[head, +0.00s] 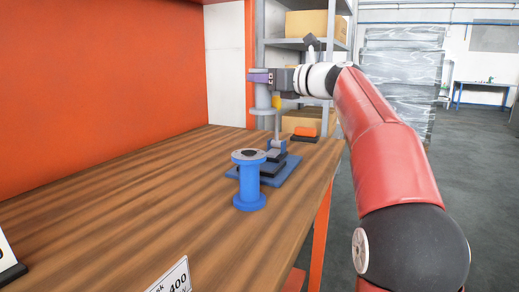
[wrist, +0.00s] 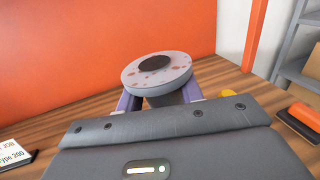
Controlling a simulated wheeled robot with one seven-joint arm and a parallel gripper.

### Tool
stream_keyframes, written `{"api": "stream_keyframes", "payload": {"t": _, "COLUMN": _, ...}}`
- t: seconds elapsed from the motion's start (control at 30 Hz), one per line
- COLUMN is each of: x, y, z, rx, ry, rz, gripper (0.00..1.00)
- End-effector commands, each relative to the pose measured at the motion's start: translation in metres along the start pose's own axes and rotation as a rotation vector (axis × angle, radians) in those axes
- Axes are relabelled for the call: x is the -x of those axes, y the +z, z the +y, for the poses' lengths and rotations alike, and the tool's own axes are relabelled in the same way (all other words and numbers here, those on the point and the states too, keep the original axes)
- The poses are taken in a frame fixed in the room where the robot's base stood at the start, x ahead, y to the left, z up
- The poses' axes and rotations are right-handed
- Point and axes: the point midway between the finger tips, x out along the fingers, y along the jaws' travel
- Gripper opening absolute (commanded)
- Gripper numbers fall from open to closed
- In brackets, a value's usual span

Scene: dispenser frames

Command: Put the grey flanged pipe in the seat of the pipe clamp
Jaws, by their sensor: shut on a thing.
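My gripper (head: 262,77) is shut on the grey flanged pipe (head: 262,97), holding it upright above the table. In the wrist view the round top flange of the pipe (wrist: 170,80), with a dark bore, sits between the purple fingers (wrist: 160,97). The pipe clamp (head: 285,173) has a blue base plate on the table, with grey and dark parts on top. The pipe is above and slightly left of the clamp in the head view, apart from it. The clamp's seat is partly hidden by the blue flanged pipe (head: 250,185) in front.
The blue flanged pipe stands upright on the wooden table (head: 130,200). An orange block (head: 305,131) lies near the far right edge. A card reading 400 (head: 170,279) stands at the front. An orange wall (head: 100,80) bounds the left; the table's left side is mostly clear.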

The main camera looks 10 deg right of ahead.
Motion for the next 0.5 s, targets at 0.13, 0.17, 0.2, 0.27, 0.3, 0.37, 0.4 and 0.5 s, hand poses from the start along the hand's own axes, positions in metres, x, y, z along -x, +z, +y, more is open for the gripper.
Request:
{"api": "stream_keyframes", "payload": {"t": 0.13, "x": 0.0, "y": -0.045, "z": 0.001, "rx": -0.002, "ry": 0.0, "rz": 0.0, "gripper": 0.0}}
{"api": "stream_keyframes", "payload": {"t": 0.17, "x": 0.0, "y": -0.052, "z": 0.001, "rx": -0.002, "ry": 0.0, "rz": -0.001, "gripper": 0.0}}
{"api": "stream_keyframes", "payload": {"t": 0.2, "x": 0.0, "y": -0.062, "z": 0.001, "rx": -0.002, "ry": 0.0, "rz": -0.001, "gripper": 0.0}}
{"api": "stream_keyframes", "payload": {"t": 0.27, "x": 0.0, "y": -0.075, "z": 0.001, "rx": -0.002, "ry": 0.0, "rz": -0.001, "gripper": 0.0}}
{"api": "stream_keyframes", "payload": {"t": 0.3, "x": 0.0, "y": -0.082, "z": 0.001, "rx": -0.002, "ry": 0.0, "rz": -0.001, "gripper": 0.0}}
{"api": "stream_keyframes", "payload": {"t": 0.37, "x": 0.0, "y": -0.091, "z": 0.001, "rx": -0.001, "ry": 0.001, "rz": -0.002, "gripper": 0.0}}
{"api": "stream_keyframes", "payload": {"t": 0.4, "x": 0.0, "y": -0.095, "z": 0.001, "rx": 0.0, "ry": 0.001, "rz": -0.002, "gripper": 0.0}}
{"api": "stream_keyframes", "payload": {"t": 0.5, "x": 0.0, "y": -0.102, "z": 0.001, "rx": 0.002, "ry": 0.001, "rz": -0.002, "gripper": 0.0}}
